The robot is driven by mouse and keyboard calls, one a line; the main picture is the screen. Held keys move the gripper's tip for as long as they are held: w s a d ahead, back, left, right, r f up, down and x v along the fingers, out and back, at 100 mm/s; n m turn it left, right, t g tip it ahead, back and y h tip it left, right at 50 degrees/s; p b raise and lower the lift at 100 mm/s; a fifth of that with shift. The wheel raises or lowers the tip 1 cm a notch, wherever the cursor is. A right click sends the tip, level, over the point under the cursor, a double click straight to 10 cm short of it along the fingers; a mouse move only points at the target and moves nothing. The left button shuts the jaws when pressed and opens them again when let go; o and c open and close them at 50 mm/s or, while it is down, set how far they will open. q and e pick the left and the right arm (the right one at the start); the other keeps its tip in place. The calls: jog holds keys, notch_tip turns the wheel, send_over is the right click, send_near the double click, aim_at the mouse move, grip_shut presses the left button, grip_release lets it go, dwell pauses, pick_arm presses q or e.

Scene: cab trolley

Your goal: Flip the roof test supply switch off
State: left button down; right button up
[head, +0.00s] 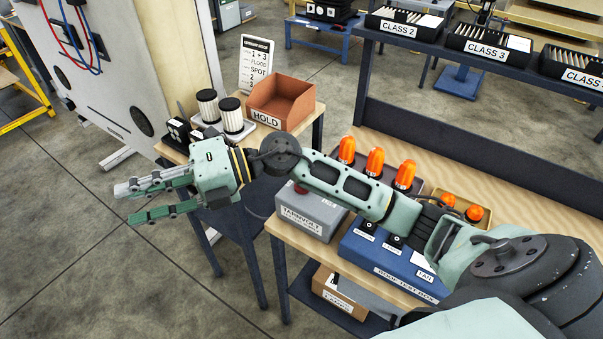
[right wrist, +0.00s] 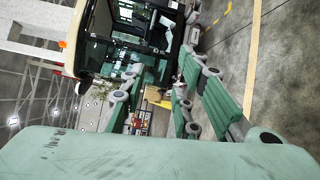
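The blue roof test box (head: 350,252) stands on the wooden bench, partly covered by my right arm. Small black switches with white labels, one of them a switch (head: 395,243), show on its top; their positions are too small to tell. My right arm reaches across above the box to the left. My right gripper (head: 125,204) is open and empty, over the floor left of the bench and well away from the box. The right wrist view also shows its spread fingers (right wrist: 160,78) with nothing between them. My left gripper is not in view.
Orange beacons (head: 375,161) stand behind my right arm. A grey box (head: 310,215) with a red button sits left of the blue box. A brown HOLD bin (head: 284,100) and two white cylinders (head: 231,114) are on the side table. A large pale panel (head: 110,70) stands at left.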

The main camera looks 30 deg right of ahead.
jog(key=w+d+f+n+g+h, duration=0.2)
jog(key=d+f+g+h, duration=0.1)
jog(key=d+f+h, duration=0.85)
jog(key=d+r+h, duration=0.1)
jog(key=d+h, duration=0.1)
jog(key=d, duration=0.5)
jog(key=d+r+m+h, duration=0.1)
jog(key=d, duration=0.6)
jog(key=d+r+m+g+h, duration=0.1)
jog(key=d+h, duration=0.1)
jog(key=d, duration=0.5)
jog(key=shift+d+r+h, duration=0.15)
jog(key=shift+r+h, duration=0.05)
jog(key=shift+h, duration=0.15)
jog(key=shift+d+f, duration=0.15)
jog(key=shift+f, duration=0.1)
notch_tip(320, 180, down, 6)
jog(key=shift+p, duration=1.05)
jog(key=shift+f, duration=0.6)
